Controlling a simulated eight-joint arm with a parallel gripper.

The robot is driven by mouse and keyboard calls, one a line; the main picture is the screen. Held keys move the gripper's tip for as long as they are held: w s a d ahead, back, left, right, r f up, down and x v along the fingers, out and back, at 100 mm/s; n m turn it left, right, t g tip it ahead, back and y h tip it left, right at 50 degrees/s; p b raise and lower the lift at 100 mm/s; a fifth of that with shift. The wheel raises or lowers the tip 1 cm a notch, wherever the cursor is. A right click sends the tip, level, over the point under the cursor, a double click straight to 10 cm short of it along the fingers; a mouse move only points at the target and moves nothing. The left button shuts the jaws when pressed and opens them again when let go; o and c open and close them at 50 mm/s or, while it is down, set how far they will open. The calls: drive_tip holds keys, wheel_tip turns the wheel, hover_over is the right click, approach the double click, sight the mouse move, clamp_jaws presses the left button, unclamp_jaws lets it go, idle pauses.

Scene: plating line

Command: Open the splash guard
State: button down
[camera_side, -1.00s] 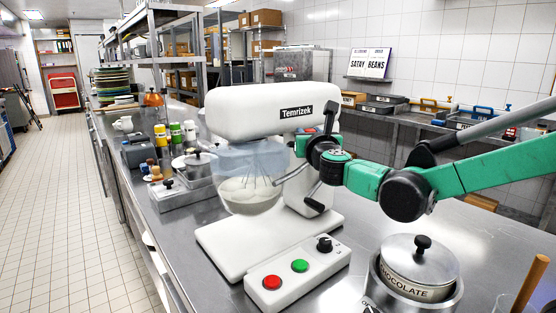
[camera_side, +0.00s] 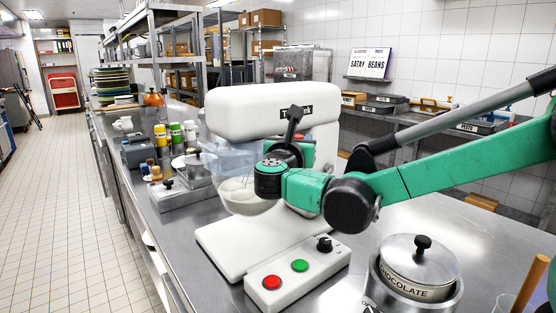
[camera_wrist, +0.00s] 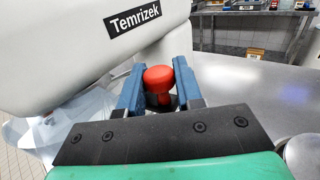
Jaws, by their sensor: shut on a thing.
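The white Temrizek mixer (camera_side: 245,108) stands on the steel counter, and its head fills the upper left of the wrist view (camera_wrist: 50,45). The clear bluish splash guard (camera_side: 222,158) sits around the top of the bowl (camera_side: 240,200), under the head; my arm hides its right part. Part of the guard shows at the lower left of the wrist view (camera_wrist: 85,108). My gripper (camera_wrist: 158,67) is at the mixer's right side, its blue fingers shut on a red knob (camera_wrist: 158,80). What the knob joins to is hidden. In the side view my own arm covers the fingertips.
The mixer's control box (camera_side: 298,270), with red and green buttons, lies in front. A lidded chocolate pot (camera_side: 420,262) stands at the right, below my arm. Bottles and small containers (camera_side: 175,134) stand left of the mixer. The counter behind the pot is clear.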

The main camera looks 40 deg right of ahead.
sight(252, 154)
drive_tip(key=a+m+g+h, duration=0.3)
drive_tip(key=a+m+g, duration=0.3)
drive_tip(key=g, duration=0.3)
drive_tip(key=shift+w+a+h, duration=0.3)
drive_tip(key=shift+w+a, duration=0.05)
drive_tip(key=shift+a, duration=0.2)
drive_tip(key=c, duration=0.6)
unclamp_jaws()
